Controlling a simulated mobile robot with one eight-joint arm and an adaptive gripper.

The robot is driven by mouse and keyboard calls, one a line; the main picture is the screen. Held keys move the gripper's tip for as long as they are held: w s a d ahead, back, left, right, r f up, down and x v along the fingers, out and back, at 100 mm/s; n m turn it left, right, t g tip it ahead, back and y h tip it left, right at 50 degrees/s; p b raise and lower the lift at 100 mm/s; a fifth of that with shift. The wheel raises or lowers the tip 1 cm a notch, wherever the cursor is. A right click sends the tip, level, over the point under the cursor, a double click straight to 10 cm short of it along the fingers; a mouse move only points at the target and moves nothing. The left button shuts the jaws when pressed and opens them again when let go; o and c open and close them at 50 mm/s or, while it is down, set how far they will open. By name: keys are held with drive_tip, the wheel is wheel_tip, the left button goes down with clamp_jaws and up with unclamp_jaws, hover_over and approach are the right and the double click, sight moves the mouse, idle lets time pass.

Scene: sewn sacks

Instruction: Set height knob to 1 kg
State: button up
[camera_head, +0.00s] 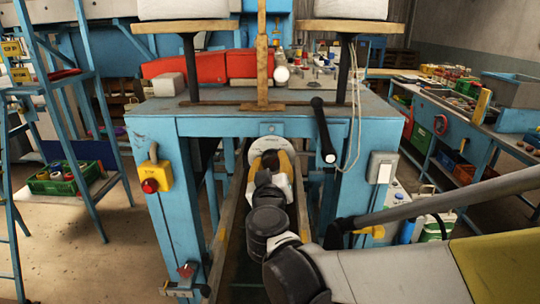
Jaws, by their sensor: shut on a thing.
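A pale round dial (262,144), which I take to be the height knob's scale, faces me low under the blue machine's tabletop. Small marks show on its upper rim, but they are too small to read. My gripper (269,157), with yellow and white parts, reaches straight in and covers the dial's middle. It is shut on the knob in front of the dial. The fingertips and the knob's pointer are hidden by my wrist, so I cannot tell which weight is set.
The blue machine frame (172,210) has legs on both sides of my arm. A black-handled lever (321,130) hangs right of the dial. A yellow box with a red button (151,184) is on the left leg. A workbench (450,130) stands right.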

drive_tip(key=shift+r, duration=0.1)
idle(0.3)
drive_tip(key=o, duration=1.2)
drive_tip(key=s, duration=1.2)
drive_tip(key=shift+a, duration=0.2)
